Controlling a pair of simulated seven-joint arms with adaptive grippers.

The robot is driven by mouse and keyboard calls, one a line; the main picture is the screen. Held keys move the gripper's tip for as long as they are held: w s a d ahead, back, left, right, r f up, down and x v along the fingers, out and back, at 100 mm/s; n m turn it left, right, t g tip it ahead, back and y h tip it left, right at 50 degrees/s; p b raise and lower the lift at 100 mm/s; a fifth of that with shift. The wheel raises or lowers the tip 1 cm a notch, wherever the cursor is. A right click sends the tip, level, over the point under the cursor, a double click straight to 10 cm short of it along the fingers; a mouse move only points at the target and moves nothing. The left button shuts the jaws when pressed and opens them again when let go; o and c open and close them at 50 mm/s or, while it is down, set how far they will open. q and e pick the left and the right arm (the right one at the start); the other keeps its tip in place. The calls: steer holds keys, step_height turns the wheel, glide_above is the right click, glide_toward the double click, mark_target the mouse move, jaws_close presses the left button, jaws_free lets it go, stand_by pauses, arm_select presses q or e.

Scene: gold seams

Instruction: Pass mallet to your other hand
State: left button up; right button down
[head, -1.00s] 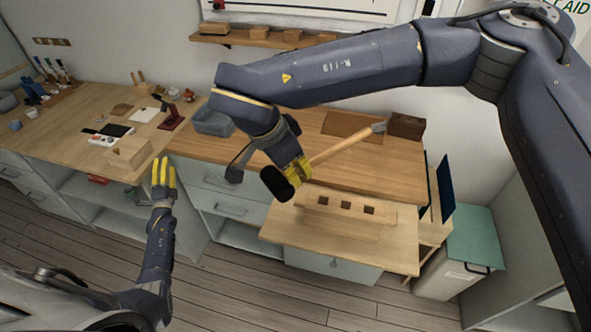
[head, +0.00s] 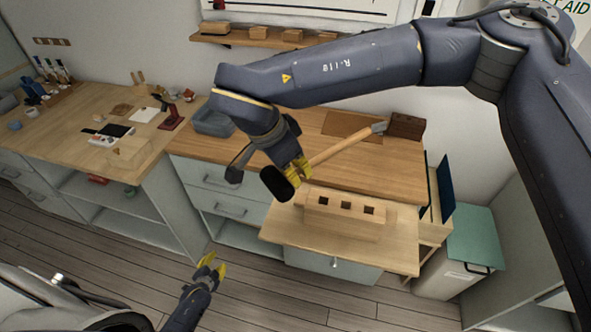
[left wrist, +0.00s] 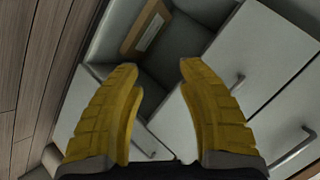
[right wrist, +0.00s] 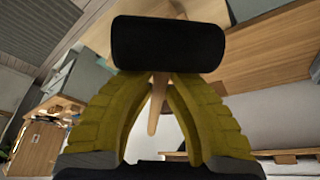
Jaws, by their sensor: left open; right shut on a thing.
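The mallet has a black head (head: 277,183) and a long pale wooden handle (head: 340,146). My right gripper (head: 298,170) is shut on the handle close to the head and holds it above the workbench. In the right wrist view the black head (right wrist: 168,43) lies across the top of the yellow fingers, and the handle (right wrist: 157,105) runs between them. My left gripper (head: 209,268) is open and empty, low over the floor in front of the drawers, apart from the mallet. In the left wrist view the open yellow fingers (left wrist: 160,100) face cabinet fronts.
A wooden block with square holes (head: 345,207) sits on the pulled-out lower board (head: 390,255) below the mallet. A grey bin (head: 212,122) and a dark brown block (head: 406,125) stand on the bench. The space between my grippers looks clear.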

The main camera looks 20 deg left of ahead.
arm_select(q)
steer(key=s+d+f+n+g+h, duration=0.1)
steer(key=s+d+f+g, duration=0.2)
steer(key=s, duration=1)
steer(key=s+d+f+n+g+h, duration=0.1)
steer(key=s+d+f+n+g, duration=0.1)
steer(key=s+d+f, duration=0.6)
steer(key=s+d+f+n+g+h, duration=0.1)
steer(key=s+d+f+g, duration=0.3)
steer(key=s+d, duration=0.6)
steer(key=s+f, duration=0.1)
steer(key=s, duration=0.7)
steer(key=shift+s+f+n+g, duration=0.15)
steer(key=shift+f+n+g, duration=0.15)
steer(key=shift+f, duration=0.1)
steer(key=shift+a, duration=0.1)
